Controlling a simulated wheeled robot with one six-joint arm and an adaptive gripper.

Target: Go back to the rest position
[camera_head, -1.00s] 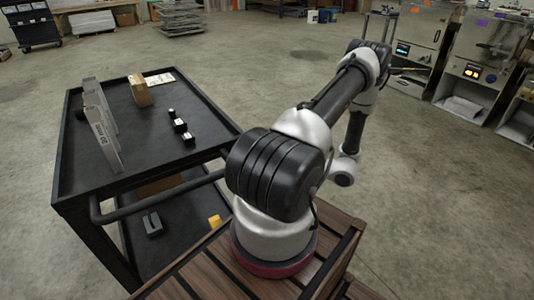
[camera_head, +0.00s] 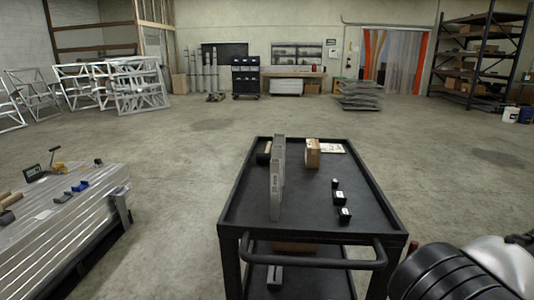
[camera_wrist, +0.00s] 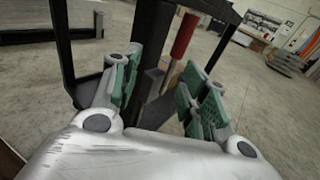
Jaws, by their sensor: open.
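My gripper (camera_wrist: 165,78) shows in the wrist view with its green-padded fingers spread apart and nothing held between them. Beyond the fingers are dark frame bars (camera_wrist: 152,40) and a red cylinder (camera_wrist: 184,36). I cannot tell how far these are from the fingertips. In the head view only part of my arm shows, at the lower right corner, and my gripper is outside that view.
A black cart (camera_head: 232,205) stands ahead with upright grey plates (camera_head: 277,185), a cardboard box (camera_head: 312,153) and small black blocks (camera_head: 345,215) on top. A metal-topped bench (camera_head: 50,235) is at left.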

